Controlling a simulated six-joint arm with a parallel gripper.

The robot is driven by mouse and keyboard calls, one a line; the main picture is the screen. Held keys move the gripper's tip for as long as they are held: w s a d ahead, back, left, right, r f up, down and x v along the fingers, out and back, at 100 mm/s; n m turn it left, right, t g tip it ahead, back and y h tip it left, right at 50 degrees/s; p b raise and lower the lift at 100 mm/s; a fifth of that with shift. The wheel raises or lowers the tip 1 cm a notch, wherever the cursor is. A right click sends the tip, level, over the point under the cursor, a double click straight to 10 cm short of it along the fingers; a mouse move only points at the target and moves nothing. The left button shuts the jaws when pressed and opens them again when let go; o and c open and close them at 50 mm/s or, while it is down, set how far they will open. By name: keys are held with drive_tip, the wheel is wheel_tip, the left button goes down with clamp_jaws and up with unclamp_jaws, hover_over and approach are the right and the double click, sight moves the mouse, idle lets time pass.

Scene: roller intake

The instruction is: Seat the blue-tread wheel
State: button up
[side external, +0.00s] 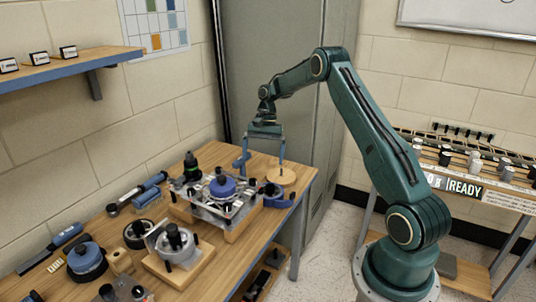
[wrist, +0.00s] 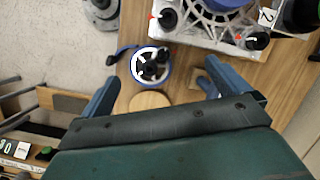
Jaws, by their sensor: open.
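My gripper (side external: 262,162) is open and empty above the far right end of the bench; its blue fingers also show in the wrist view (wrist: 160,82). A round wooden disc (wrist: 149,101) lies below, between the fingers in that picture. A small blue-rimmed round part with pale spokes and a black centre (wrist: 150,66) lies just beyond it. A larger blue round part (side external: 223,186) sits on the raised plate fixture (side external: 240,219), left of my gripper; the wrist view cuts it off at the top (wrist: 228,3). I cannot tell whether it is fully down.
A blue wheel-like part (side external: 87,258) lies at the bench's near left. A grey roller with a black hub (side external: 176,244) stands on a wooden block. Tools and dark knobs crowd the bench. A wall shelf (side external: 70,69) is at left; a rack with a READY sign (side external: 465,190) is at right.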

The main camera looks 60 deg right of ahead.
drive_tip(key=s+a+r+n+t+h, duration=0.1)
drive_tip(key=s+a+r+n, duration=0.25)
drive_tip(key=a+r, duration=0.6)
drive_tip(key=s+a+r+n+t+h, duration=0.1)
drive_tip(key=s+a+r+n+h, duration=0.2)
drive_tip(key=a+r, duration=0.65)
drive_tip(key=s+a+r+n+t, duration=0.1)
drive_tip(key=s+a+n+t, duration=0.1)
drive_tip(key=s, duration=0.9)
drive_tip(key=s+a+r+n+t, duration=0.1)
drive_tip(key=s+a+n, duration=0.3)
drive_tip(key=s, duration=0.7)
drive_tip(key=shift+a+r+n+t, duration=0.35)
drive_tip(key=shift+a+t, duration=0.35)
drive_tip(key=shift+a, duration=0.05)
drive_tip(key=shift+w, duration=0.1)
